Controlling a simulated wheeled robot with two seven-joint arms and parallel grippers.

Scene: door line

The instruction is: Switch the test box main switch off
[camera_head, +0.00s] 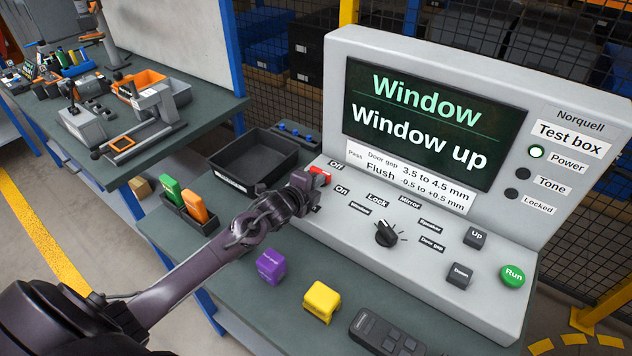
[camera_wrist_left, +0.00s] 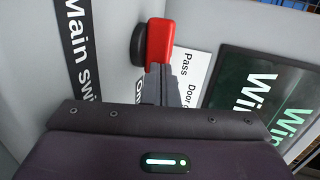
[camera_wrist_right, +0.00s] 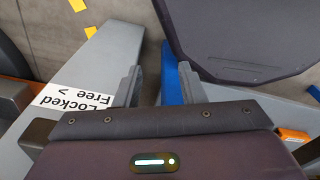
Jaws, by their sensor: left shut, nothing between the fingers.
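The test box (camera_head: 420,230) is a grey console. Its red main switch (camera_head: 321,174) sits at its left end, beside the Off and On labels; which label it is set to I cannot tell. In the left wrist view the red switch handle (camera_wrist_left: 159,40) stands on a black round base, next to a "Main switch" label. My left gripper (camera_head: 308,190) is shut and empty, its tips (camera_wrist_left: 160,72) at the handle's near end; contact is unclear. The power lamp (camera_head: 536,152) is lit. My right gripper (camera_wrist_right: 160,88) is open, outside the head view.
The screen (camera_head: 430,125) reads "Window up". A black tray (camera_head: 253,160), purple block (camera_head: 271,266), yellow block (camera_head: 321,301) and remote (camera_head: 387,333) lie around the box. A grey fixture marked "Locked, Free" (camera_wrist_right: 75,100) is near my right gripper.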

